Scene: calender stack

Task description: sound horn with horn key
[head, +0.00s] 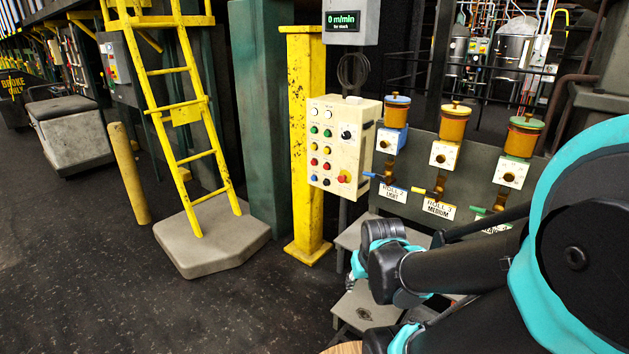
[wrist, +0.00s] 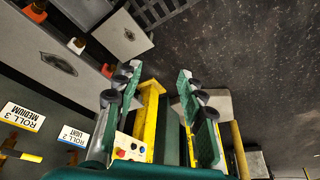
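A cream control panel (head: 342,146) stands on a post in the head view. Its face has rows of white, green, red, yellow, blue and black buttons, a black dial (head: 347,134) and a red knob (head: 343,177) on yellow. I cannot tell which control is the horn key; labels are too small to read. In the wrist view part of the panel (wrist: 130,147) shows beyond the gripper's base. My gripper (wrist: 158,75) is open and empty, its two teal fingers spread apart. In the head view my arm is below the panel, apart from it; the fingers are mostly hidden.
A yellow post (head: 305,130) stands left of the panel. Three orange lubricator cups with levers are on a grey plate (head: 478,150) to its right. A yellow ladder (head: 187,110) rises from a concrete base (head: 212,244). Dark floor (head: 90,260) is free at left.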

